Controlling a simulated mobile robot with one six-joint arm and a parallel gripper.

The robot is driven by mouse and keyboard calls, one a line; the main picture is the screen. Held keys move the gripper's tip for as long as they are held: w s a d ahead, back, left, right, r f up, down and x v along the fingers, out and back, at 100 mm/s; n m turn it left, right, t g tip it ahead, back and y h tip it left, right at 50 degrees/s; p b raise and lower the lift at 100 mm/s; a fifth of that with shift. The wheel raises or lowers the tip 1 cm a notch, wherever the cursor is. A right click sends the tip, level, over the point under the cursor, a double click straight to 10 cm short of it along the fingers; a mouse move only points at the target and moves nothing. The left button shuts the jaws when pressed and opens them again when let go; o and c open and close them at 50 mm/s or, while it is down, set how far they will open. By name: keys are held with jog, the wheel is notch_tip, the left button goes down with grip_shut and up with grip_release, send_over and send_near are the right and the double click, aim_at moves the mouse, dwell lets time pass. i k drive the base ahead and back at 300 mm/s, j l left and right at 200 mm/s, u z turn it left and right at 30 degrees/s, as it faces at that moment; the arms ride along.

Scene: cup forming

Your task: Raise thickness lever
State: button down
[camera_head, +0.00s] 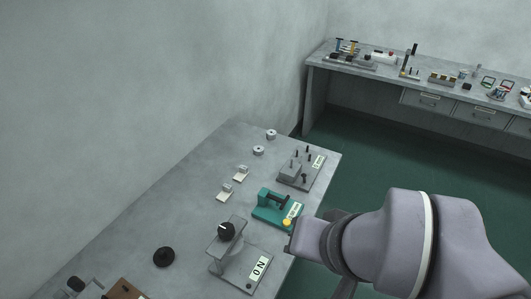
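My gripper (292,241) is at the table's right edge, seen from behind my large grey arm. Its fingers are small and dark here, so its opening cannot be told. A grey device (232,262) with a black round knob (227,231) and a lettered plate stands nearer. A grey device with several black upright pegs (297,166) stands farther back. Which part is the thickness lever I cannot tell.
The grey table (190,215) has bare room on its left. Two small white items (231,182), two metal cylinders (264,142), a black round piece (164,257) and a brown block (125,289) lie on it. A back bench (430,80) holds more devices.

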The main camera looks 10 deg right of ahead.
aim_at(278, 200)
jog(key=i+l, duration=0.3)
jog(key=i+l+u, duration=0.1)
jog(key=i+l, duration=0.15)
jog(key=l, duration=0.2)
jog(key=i+l, duration=0.25)
jog(key=l, duration=0.15)
